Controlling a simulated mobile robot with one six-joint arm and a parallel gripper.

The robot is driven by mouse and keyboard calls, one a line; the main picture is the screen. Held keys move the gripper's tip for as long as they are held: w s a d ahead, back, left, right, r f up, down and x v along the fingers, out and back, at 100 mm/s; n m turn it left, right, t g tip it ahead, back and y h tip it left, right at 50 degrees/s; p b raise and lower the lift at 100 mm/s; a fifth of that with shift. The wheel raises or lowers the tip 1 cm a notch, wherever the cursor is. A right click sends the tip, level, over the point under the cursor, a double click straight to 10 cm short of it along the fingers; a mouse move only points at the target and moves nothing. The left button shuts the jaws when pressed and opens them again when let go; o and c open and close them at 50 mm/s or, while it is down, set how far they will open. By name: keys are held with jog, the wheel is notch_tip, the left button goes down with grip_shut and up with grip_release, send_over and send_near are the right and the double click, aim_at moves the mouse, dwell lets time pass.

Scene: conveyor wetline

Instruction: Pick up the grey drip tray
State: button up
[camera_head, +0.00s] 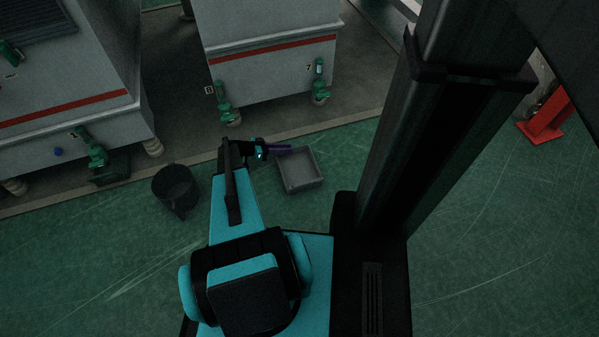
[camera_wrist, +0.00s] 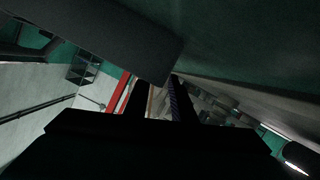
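The grey drip tray (camera_head: 302,172), a shallow open square box that looks empty, lies on the green floor right of my forearm in the head view. My gripper (camera_head: 287,150) is at its far left corner, with the fingers pointing right along the far rim. In the wrist view, a dark grey slab, probably the tray (camera_wrist: 95,35), reaches from the upper left to the fingertips. The two fingers of my gripper (camera_wrist: 160,95) stand apart with a gap between them. I cannot tell whether they touch the tray.
A black bucket (camera_head: 175,187) stands on the floor left of my arm. Grey machines with red stripes (camera_head: 265,62) and green valves (camera_head: 226,103) stand behind, above a dark floor strip. A red stand (camera_head: 545,118) is at the far right.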

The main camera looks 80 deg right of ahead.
grip_shut()
jog(key=shift+r, duration=0.15)
jog(key=shift+r+p, duration=0.35)
jog(key=shift+r, duration=0.15)
jog(key=r, duration=0.1)
jog(key=a+r+p, duration=0.1)
jog(key=shift+s+r, duration=0.1)
jog(key=shift+r, duration=0.2)
jog(key=a+p, duration=0.1)
jog(key=a, duration=0.4)
jog(key=s+a+p, duration=0.1)
jog(key=a, duration=0.4)
jog(key=a+r+p, duration=0.1)
jog(key=a, duration=0.4)
jog(key=shift+s+r, duration=0.1)
jog(key=shift+s, duration=0.1)
